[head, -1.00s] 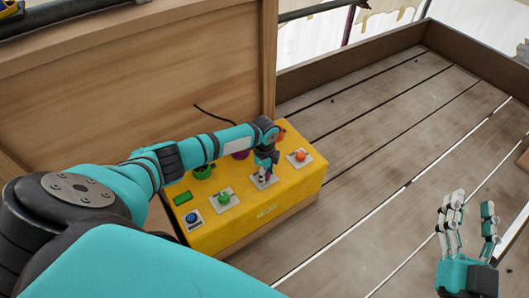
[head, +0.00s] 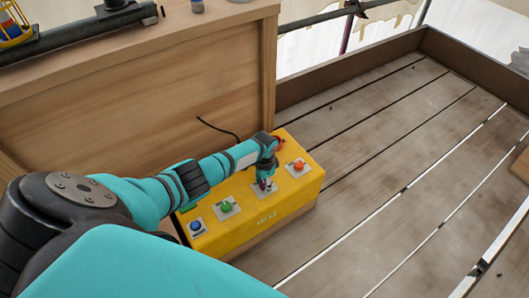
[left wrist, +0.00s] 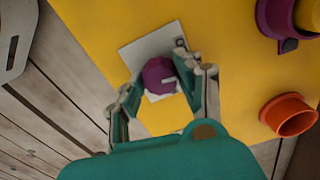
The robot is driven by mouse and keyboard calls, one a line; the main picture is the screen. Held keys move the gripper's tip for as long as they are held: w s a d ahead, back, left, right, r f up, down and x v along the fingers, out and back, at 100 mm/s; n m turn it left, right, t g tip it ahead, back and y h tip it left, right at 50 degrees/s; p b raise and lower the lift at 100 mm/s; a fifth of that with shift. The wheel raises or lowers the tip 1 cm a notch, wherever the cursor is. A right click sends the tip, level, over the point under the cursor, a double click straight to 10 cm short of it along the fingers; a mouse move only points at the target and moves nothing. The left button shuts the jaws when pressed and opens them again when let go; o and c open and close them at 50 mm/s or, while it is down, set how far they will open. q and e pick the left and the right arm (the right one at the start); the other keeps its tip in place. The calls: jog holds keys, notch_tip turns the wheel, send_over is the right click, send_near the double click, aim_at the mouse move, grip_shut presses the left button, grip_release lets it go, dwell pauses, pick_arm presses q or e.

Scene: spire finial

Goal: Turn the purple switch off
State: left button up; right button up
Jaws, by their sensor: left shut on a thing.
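The yellow control box (head: 242,229) stands against the wooden panel. My left gripper (head: 265,183) reaches down over the middle of its top. The purple switch (left wrist: 159,74) sits between the fingertips of my left gripper (left wrist: 163,80) on its pale square plate (left wrist: 139,53). The gripper is shut on the purple switch knob, which has a pale mark on its face. In the head view the knob is mostly covered by the fingers. Which way the switch is set cannot be told. My right gripper is out of view.
A blue button (head: 195,226), a green knob (head: 226,206) and an orange-red knob (head: 298,165) flank the switch. An orange ring (left wrist: 288,115) and a purple ring (left wrist: 272,20) show in the wrist view. The wooden deck (head: 390,150) to the right is largely clear.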

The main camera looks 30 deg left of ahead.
aim_at(264, 183)
pick_arm(q)
jog(key=shift+s+n, duration=0.1)
jog(key=shift+n, duration=0.7)
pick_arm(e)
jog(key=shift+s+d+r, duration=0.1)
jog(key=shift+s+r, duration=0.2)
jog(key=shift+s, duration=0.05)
pick_arm(q)
jog(key=shift+p, duration=0.3)
jog(key=o, duration=1.1)
jog(key=shift+o, duration=0.2)
jog(key=shift+r, duration=0.1)
notch_tip(264, 183, up, 12)
